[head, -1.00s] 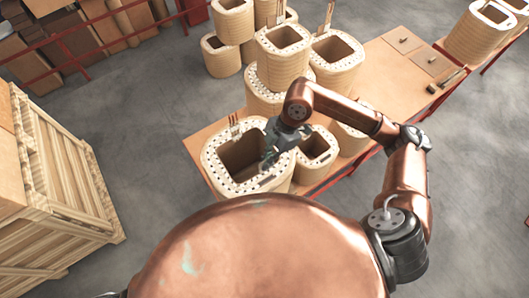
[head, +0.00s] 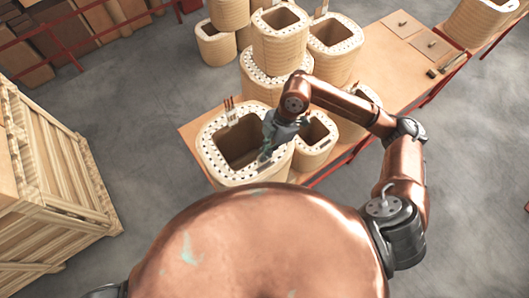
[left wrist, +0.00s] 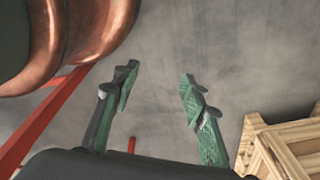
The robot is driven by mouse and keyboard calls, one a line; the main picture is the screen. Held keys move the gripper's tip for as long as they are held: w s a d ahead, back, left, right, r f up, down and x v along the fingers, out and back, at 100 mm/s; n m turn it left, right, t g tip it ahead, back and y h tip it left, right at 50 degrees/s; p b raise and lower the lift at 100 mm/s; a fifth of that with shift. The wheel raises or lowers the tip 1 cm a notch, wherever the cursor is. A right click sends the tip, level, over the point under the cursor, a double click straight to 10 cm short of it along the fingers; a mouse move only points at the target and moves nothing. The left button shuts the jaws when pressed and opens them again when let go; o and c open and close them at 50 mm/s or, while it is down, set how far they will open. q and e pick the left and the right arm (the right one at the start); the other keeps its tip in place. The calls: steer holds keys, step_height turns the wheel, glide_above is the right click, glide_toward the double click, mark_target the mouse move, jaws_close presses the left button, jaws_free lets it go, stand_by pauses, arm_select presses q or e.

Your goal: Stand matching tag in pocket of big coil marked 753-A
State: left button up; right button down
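A big tan coil (head: 236,172) with a square opening and a dotted white rim stands at the near end of the table. Wire leads and a small pale piece, possibly a tag (head: 233,117), stand at its back rim. No marking is readable. My right gripper (head: 266,152) points down at the right side of this coil's rim. Its teal fingers overlap the rim in view; whether they hold anything cannot be told. My left gripper (left wrist: 158,88) is open and empty above the floor in the left wrist view.
A smaller coil (head: 314,142) stands just right of the big coil, with stacked coils (head: 277,48) behind. The wooden table (head: 377,52) has flat plates at its far end. A wooden crate (head: 62,175) stands at left, on open grey floor.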

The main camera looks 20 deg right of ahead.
step_height(320, 180, down, 2)
steer(key=shift+b, duration=0.6)
arm_select(q)
steer(key=shift+s+f+b, duration=0.2)
steer(key=shift+f+b, duration=0.55)
steer(key=shift+f, duration=0.4)
steer(key=shift+s+f+b, duration=0.15)
steer(key=shift+f+b, duration=0.6)
steer(key=shift+f, duration=0.4)
arm_select(e)
steer(key=shift+f, duration=2.35)
steer(key=c, duration=2.1)
jaws_free()
arm_select(q)
steer(key=shift+a, duration=0.1)
steer(key=shift+s+a, duration=0.1)
steer(key=shift+s, duration=0.05)
arm_select(e)
steer(key=shift+r, duration=0.1)
steer(key=v, duration=1.1)
steer(key=shift+d+r, duration=0.1)
steer(key=shift+r, duration=0.3)
arm_select(q)
steer(key=shift+d, duration=0.2)
